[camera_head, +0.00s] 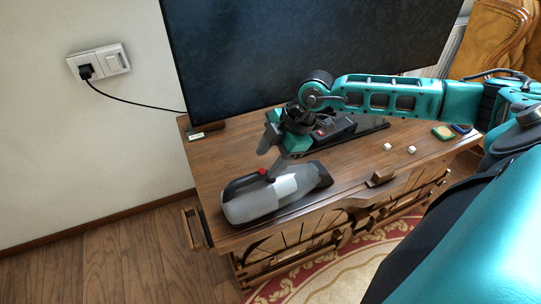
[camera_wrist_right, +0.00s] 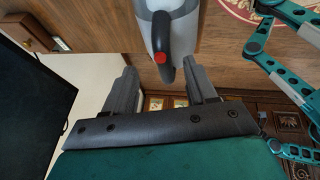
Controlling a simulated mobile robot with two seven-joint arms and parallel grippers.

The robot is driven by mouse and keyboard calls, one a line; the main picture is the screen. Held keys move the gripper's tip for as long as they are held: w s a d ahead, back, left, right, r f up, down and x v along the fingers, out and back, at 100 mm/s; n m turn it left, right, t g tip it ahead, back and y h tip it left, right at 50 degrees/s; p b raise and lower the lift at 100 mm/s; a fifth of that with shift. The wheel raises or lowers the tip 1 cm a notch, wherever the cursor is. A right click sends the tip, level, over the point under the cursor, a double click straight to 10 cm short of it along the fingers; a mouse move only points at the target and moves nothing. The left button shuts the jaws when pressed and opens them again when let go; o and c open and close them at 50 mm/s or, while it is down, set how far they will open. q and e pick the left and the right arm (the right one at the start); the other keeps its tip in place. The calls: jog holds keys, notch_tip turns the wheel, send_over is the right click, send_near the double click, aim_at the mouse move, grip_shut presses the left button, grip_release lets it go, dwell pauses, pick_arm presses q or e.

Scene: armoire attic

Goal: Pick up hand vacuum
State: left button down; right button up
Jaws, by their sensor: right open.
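The hand vacuum (camera_head: 268,194) is grey and white with a dark handle and a red button. It lies on the front left part of the wooden cabinet top. My right gripper (camera_head: 276,160) is just above and behind the vacuum in the head view, pointing down at its handle. In the right wrist view, the vacuum (camera_wrist_right: 170,30) comes in from the top, and its dark handle end lies between the two spread fingers of the gripper (camera_wrist_right: 163,85). The fingers are open and do not visibly hold it. My left gripper is in neither view.
A large black television (camera_head: 300,50) stands at the back of the cabinet (camera_head: 225,160). Small white dice (camera_head: 411,149) and a green-yellow item (camera_head: 442,133) lie to the right. A dark device (camera_head: 335,128) sits behind the gripper. A side drawer (camera_head: 194,228) protrudes at the left.

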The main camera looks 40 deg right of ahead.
aim_at(260, 171)
jog(key=x, duration=0.4)
jog(key=shift+a+f+b, duration=0.25)
jog(key=shift+b, duration=0.1)
jog(key=shift+s, duration=0.1)
grip_shut()
jog(key=shift+r, duration=0.15)
